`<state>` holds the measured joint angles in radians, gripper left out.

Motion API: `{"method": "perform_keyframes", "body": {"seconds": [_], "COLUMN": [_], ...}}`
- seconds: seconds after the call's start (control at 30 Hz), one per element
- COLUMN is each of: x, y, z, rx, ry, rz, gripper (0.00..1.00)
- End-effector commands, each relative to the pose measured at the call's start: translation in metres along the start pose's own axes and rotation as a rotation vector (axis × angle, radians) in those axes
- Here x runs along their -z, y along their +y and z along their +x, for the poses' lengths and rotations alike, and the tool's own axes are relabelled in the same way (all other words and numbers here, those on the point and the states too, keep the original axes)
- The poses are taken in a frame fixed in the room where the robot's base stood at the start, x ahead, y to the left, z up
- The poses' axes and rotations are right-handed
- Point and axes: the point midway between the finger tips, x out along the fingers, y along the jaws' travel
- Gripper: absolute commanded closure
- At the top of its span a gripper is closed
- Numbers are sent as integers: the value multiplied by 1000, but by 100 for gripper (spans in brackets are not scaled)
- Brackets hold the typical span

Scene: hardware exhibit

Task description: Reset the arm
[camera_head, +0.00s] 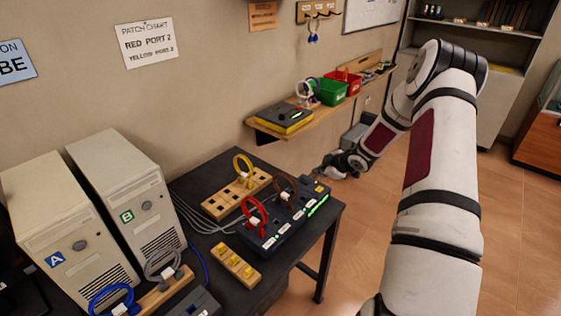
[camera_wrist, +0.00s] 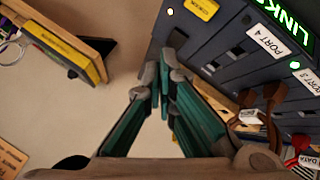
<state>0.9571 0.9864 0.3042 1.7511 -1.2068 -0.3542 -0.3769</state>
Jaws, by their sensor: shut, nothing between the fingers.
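My white arm (camera_head: 440,170) reaches from the lower right of the head view toward the far right corner of the dark table. My gripper (camera_head: 322,171) is beside the dark switch box (camera_head: 290,222), near its yellow-labelled end. In the wrist view my gripper (camera_wrist: 163,82) has its fingertips together with nothing between them. The box's face with the PORT 4 label (camera_wrist: 267,42) fills the right side of that view. Whether the gripper touches the box cannot be told.
A red cable (camera_head: 254,217) and a brown cable (camera_head: 286,190) stand in the box. A wooden block with a yellow cable (camera_head: 242,165) lies behind it. Two computer towers (camera_head: 125,195) stand left. A wall shelf (camera_head: 265,128) carries a yellow-black device (camera_head: 284,117) and green (camera_head: 331,92) and red bins.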

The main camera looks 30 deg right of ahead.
Motion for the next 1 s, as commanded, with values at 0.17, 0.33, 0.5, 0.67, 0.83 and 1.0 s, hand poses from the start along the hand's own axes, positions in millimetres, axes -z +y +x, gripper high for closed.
{"method": "perform_keyframes", "body": {"seconds": [0.17, 0.33, 0.5, 0.67, 0.83, 1.0], "x": [1, 20, 69, 118, 165, 206], "y": [0, 12, 33, 42, 37, 17], "z": [0, -14, -56, -106, -166, -229], "rx": [0, -9, -38, -79, -123, -158], "ry": [-1, -39, -139, -229, -302, -346], "rz": [0, -4, 13, 59, 132, 225], "gripper": [100, 100, 100, 100, 100, 100]}}
